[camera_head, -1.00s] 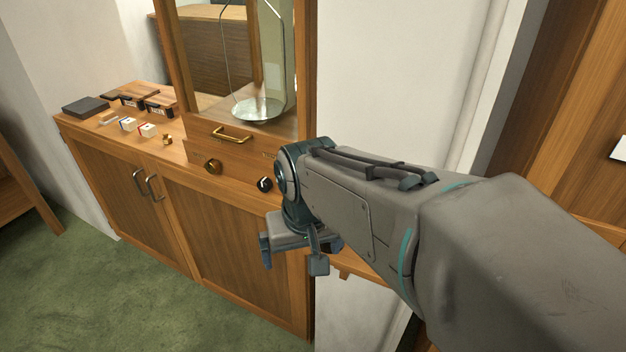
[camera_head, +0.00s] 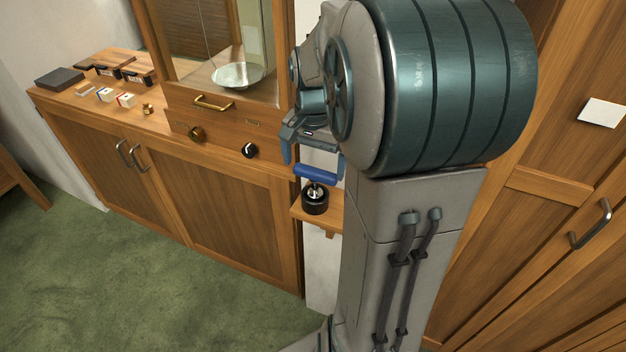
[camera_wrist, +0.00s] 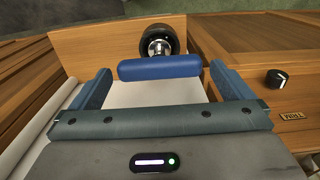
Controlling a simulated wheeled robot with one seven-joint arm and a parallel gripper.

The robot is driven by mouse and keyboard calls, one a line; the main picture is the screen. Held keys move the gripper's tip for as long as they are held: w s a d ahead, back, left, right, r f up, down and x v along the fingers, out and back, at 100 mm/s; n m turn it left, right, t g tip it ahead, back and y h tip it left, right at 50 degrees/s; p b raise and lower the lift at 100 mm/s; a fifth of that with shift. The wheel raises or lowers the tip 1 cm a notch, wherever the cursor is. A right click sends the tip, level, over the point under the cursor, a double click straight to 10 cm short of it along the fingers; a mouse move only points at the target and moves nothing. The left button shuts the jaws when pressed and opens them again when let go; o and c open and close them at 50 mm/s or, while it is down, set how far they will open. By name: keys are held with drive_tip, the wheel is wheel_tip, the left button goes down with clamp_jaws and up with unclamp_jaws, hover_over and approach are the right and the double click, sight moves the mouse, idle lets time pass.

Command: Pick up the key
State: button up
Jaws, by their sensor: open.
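A blue crossbar (camera_head: 316,173) on a short silver stem stands in a round black base (camera_head: 315,202); this T-shaped piece may be the key, though I cannot tell for sure. My gripper (camera_head: 314,160) is open just above it. In the wrist view the blue bar (camera_wrist: 159,68) lies across the gap between the fingertips of my gripper (camera_wrist: 162,78), roughly level with their ends. Nothing is held. Whether a finger touches the bar is unclear. The black base (camera_wrist: 160,40) also shows beyond the bar.
The base stands on a small wooden shelf (camera_head: 331,220) beside the cabinet (camera_head: 230,215). A wooden door (camera_head: 540,250) is at right.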

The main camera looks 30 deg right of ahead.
sight(315, 180)
drive_tip(key=f, duration=0.6)
drive_tip(key=shift+w+d+f+p, duration=0.1)
drive_tip(key=shift+d+f+p, duration=0.1)
drive_tip(key=shift+d+p, duration=0.15)
drive_tip(key=shift+c, duration=0.3)
drive_tip(key=c, duration=0.7)
